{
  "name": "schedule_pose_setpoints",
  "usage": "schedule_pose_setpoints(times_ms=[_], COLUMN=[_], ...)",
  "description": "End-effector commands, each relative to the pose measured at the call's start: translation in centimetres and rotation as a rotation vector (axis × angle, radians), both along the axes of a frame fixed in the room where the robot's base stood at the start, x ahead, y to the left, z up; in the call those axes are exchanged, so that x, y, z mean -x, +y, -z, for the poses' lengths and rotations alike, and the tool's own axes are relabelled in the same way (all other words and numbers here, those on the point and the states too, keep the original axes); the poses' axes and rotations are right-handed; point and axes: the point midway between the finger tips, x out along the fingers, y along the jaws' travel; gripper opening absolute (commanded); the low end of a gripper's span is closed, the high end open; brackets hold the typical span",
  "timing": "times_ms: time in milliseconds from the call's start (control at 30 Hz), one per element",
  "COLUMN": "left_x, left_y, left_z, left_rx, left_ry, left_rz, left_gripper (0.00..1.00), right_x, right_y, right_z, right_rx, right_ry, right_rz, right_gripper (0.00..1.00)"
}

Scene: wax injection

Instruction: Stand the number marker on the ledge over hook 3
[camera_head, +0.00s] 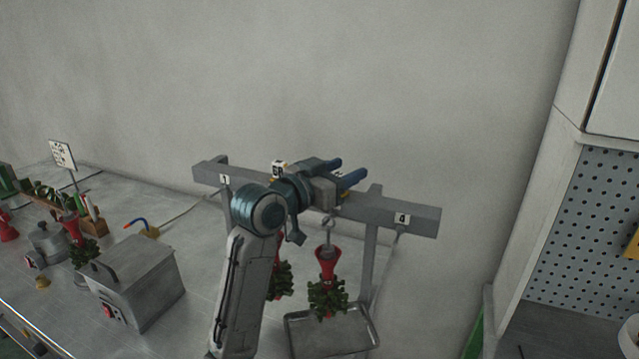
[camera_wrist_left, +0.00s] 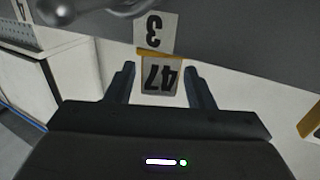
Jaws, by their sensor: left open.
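The number marker (camera_wrist_left: 160,78), a pale plate reading 47 on a yellow foot, shows upside down in the left wrist view. It stands at the rail's ledge, in line with the label 3 (camera_wrist_left: 155,32). My left gripper (camera_wrist_left: 160,85) is open, with one finger on each side of the marker; I see gaps between them. In the head view my left gripper (camera_head: 346,172) is over the grey rail (camera_head: 372,207), and its body hides label 3 and most of the marker. My right gripper is not in view.
Another marker (camera_head: 279,169) stands on the ledge to the left. A red funnel-shaped piece with green clusters (camera_head: 327,265) hangs from a hook above a metal tray (camera_head: 300,335). A grey box (camera_head: 135,280) stands on the bench at left. The wall behind the rail is bare.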

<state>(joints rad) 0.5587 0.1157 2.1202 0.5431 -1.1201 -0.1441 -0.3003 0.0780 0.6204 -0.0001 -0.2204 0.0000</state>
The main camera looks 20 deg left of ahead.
Motion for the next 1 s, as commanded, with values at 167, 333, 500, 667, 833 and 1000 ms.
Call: schedule_pose_setpoints(times_ms=[167,333,500,667,833,1000], left_x=[3.4,6.2,8.2,9.3,9.7,9.7], left_y=[1.7,2.9,3.8,4.2,4.3,4.4], left_z=[0.4,0.3,0.3,0.2,0.1,0.1], left_rx=[-0.009,-0.008,-0.006,-0.004,-0.001,0.0], left_ry=[-0.003,-0.001,-0.001,0.001,0.0,0.001], left_rz=[-0.003,-0.002,-0.002,0.0,0.001,0.001], left_gripper=[0.48,0.48,0.48,0.48,0.48,0.48], right_x=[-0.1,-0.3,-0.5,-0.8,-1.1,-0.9], right_y=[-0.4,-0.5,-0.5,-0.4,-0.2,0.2], right_z=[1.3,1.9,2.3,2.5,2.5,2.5], right_rx=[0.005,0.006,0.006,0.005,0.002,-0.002], right_ry=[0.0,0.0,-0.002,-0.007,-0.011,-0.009], right_rz=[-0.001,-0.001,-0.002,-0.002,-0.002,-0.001], right_gripper=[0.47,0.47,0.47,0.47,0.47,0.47])
